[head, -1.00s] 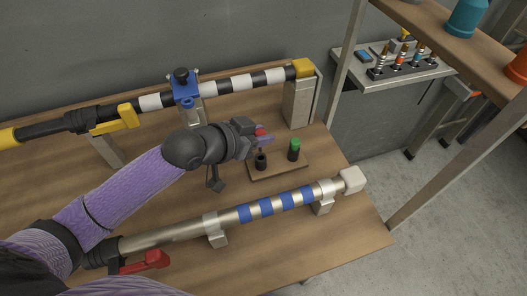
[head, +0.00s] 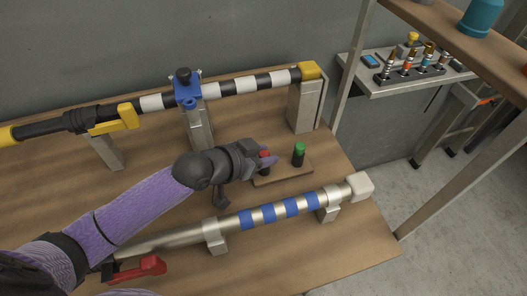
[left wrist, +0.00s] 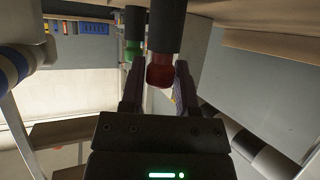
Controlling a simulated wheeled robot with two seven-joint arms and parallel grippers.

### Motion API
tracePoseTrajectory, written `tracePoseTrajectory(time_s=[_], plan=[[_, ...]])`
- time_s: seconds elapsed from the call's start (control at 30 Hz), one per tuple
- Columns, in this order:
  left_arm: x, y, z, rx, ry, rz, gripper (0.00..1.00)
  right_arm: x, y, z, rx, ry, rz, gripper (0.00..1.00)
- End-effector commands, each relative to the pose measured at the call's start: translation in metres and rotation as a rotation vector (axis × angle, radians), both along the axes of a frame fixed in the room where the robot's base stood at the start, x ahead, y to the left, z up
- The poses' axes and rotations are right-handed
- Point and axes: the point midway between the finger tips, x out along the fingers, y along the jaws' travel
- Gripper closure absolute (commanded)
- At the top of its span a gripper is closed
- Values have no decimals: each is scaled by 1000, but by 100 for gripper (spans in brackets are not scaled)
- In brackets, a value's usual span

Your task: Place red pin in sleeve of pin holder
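The red pin (head: 265,155) stands upright at the left black sleeve (head: 265,170) of the pin holder (head: 287,177), with its red top showing above the black. In the left wrist view the red pin (left wrist: 160,72) points into the black sleeve (left wrist: 167,25), and how deep it sits is hidden. My left gripper (head: 264,161) reaches in from the left; its fingers (left wrist: 160,75) lie on either side of the red top and appear shut on it. A green pin (head: 299,148) stands in the right sleeve (head: 298,160). My right gripper is not in view.
A silver tube with blue bands (head: 248,219) lies in front of the holder. A black-and-white striped tube (head: 246,88) with a blue clamp (head: 187,89) runs behind it. A shelf post (head: 348,75) rises at the right. The tabletop left of my arm (head: 60,185) is clear.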

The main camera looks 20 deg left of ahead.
Motion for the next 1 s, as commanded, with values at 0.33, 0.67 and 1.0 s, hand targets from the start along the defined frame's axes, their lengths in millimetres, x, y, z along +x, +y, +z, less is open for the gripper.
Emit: tracePoseTrajectory(time_s=[0.33, 0.67, 1.0], plan=[[0, 0, 0, 0, 0, 0, 32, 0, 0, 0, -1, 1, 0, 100], [-34, 23, 37, 5, 3, 0, 32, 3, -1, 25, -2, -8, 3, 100], [-55, 36, 49, -1, 1, 0, 32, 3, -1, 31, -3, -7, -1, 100]])
